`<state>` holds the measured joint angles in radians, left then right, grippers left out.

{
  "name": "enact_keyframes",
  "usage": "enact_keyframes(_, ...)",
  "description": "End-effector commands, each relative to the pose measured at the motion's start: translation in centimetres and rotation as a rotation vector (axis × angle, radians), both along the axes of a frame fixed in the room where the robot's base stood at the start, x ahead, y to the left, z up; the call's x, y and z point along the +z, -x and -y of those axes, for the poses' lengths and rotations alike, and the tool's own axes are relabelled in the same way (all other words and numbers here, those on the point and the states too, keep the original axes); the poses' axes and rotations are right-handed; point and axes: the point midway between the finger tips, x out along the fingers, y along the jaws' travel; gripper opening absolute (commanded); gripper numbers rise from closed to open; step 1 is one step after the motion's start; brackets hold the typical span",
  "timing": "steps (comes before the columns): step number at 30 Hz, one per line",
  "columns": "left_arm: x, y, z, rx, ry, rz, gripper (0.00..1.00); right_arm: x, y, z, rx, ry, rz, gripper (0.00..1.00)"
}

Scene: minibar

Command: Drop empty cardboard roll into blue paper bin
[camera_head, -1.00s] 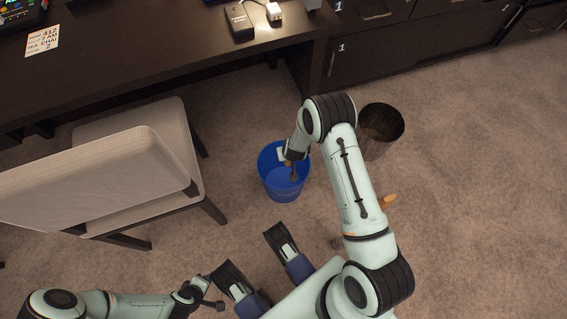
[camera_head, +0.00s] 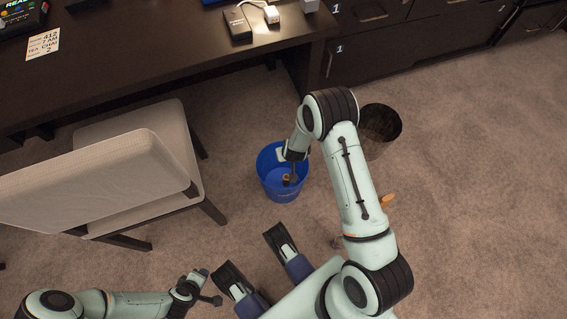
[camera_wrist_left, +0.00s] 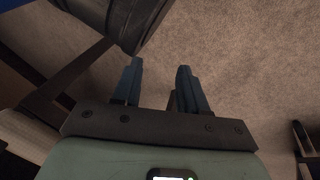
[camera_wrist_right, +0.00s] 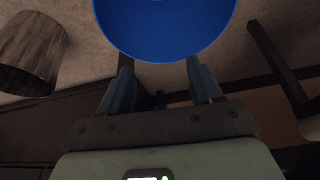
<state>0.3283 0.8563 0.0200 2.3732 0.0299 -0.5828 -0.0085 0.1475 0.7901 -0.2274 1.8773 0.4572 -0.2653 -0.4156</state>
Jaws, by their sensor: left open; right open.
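The blue paper bin (camera_head: 270,184) stands on the carpet left of my right arm; it fills the top of the right wrist view (camera_wrist_right: 165,30). My left gripper (camera_wrist_left: 160,72) is open and empty, low at the left in the head view.
A dark round bin (camera_head: 380,125) stands behind my right arm. A pale chair (camera_head: 120,180) is left of the blue bin, and a dark desk (camera_head: 130,60) is behind. An orange-brown object (camera_head: 389,199) peeks out right of my arm. Carpet at the right is clear.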

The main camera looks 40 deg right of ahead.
Motion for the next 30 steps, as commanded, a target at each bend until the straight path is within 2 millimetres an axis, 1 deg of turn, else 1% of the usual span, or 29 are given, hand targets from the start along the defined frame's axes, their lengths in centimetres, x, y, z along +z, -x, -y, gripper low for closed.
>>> enact_keyframes(1,1.3,-0.9,0.2,-0.002,0.000,0.031,0.43,1.7,0.4,-0.2,0.002,0.000,0.003,0.64)
enact_keyframes(3,2.4,-1.7,0.4,-0.005,0.001,0.058,0.43,3.2,1.0,-0.5,0.000,0.000,0.003,0.64)
enact_keyframes(6,3.0,0.3,1.2,-0.021,0.021,0.007,0.43,5.3,1.8,-0.8,0.002,0.000,0.003,0.64)
enact_keyframes(9,3.6,1.2,1.7,-0.031,0.035,-0.019,0.43,7.0,2.4,-1.1,0.001,0.001,0.004,0.64)
enact_keyframes(12,4.1,2.1,2.2,-0.041,0.047,-0.042,0.43,8.2,2.9,-1.3,0.001,0.001,0.003,0.64)
enact_keyframes(15,4.4,2.7,2.5,-0.046,0.054,-0.057,0.43,9.0,3.3,-1.4,0.000,0.001,0.003,0.64)
enact_keyframes(18,4.5,2.9,2.6,-0.048,0.057,-0.064,0.43,9.3,3.5,-1.5,-0.001,0.001,0.001,0.64)
enact_keyframes(30,4.4,2.9,2.6,-0.049,0.058,-0.066,0.43,9.2,3.5,-1.5,0.000,0.000,0.001,0.64)
